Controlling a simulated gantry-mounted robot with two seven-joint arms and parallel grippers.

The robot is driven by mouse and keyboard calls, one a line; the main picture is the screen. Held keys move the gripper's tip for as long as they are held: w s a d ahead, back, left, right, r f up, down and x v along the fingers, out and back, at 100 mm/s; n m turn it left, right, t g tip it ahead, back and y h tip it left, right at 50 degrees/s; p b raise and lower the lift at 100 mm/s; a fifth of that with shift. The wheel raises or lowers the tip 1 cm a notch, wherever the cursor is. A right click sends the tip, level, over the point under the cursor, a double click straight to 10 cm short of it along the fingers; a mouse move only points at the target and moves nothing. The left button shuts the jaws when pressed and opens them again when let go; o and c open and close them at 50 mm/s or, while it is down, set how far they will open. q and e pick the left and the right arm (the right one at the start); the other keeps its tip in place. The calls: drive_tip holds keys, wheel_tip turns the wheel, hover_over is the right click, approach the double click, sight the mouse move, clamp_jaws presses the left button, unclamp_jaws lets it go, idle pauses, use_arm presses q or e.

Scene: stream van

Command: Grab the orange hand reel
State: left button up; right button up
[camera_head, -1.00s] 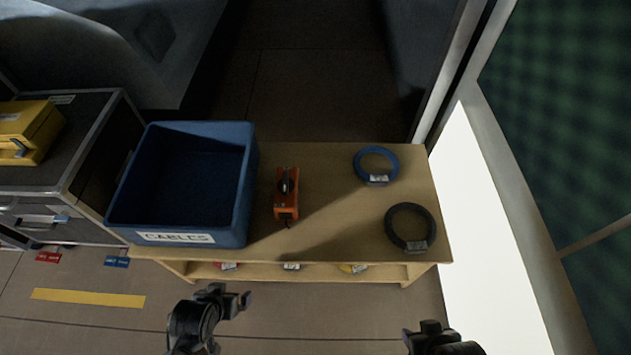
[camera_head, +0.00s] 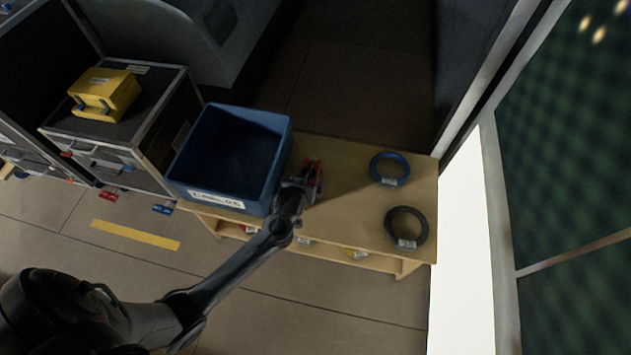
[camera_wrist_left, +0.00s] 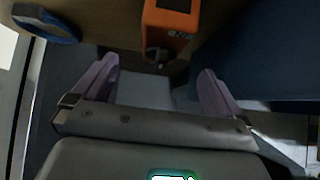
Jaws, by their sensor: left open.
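The orange hand reel (camera_head: 314,178) stands on the wooden bench just right of the blue bin; my left gripper hides part of it in the head view. In the left wrist view the orange hand reel (camera_wrist_left: 171,22) is at the top middle, ahead of the fingers and roughly in line with the gap between them. My left gripper (camera_head: 303,186) reaches in from the lower left. In the wrist view my left gripper (camera_wrist_left: 160,70) is open and empty, with its fingers apart from the reel. My right gripper is out of view.
The blue cable bin (camera_head: 278,160) stands close on the left of the reel; its wall (camera_wrist_left: 250,55) fills the right of the wrist view. A blue coil (camera_head: 390,168) and a black coil (camera_head: 407,228) lie to the right. Bare bench top (camera_head: 350,205) lies between.

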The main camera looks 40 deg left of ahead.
use_arm(q)
drive_tip(key=b+x, duration=0.1)
drive_tip(key=x, duration=0.3)
drive_tip(key=shift+w+a+f+b, duration=0.1)
drive_tip(key=shift+f+b, duration=0.05)
drive_tip(key=shift+b, duration=0.25)
drive_tip(key=shift+w+f, duration=0.1)
drive_tip(key=shift+f, duration=0.15)
drive_tip(key=b+x, duration=0.1)
drive_tip(key=x, duration=0.1)
drive_tip(key=b+x, duration=0.2)
drive_tip(key=shift+a, duration=0.2)
drive_tip(key=shift+w+a+f, duration=0.1)
drive_tip(key=shift+w+f, duration=0.05)
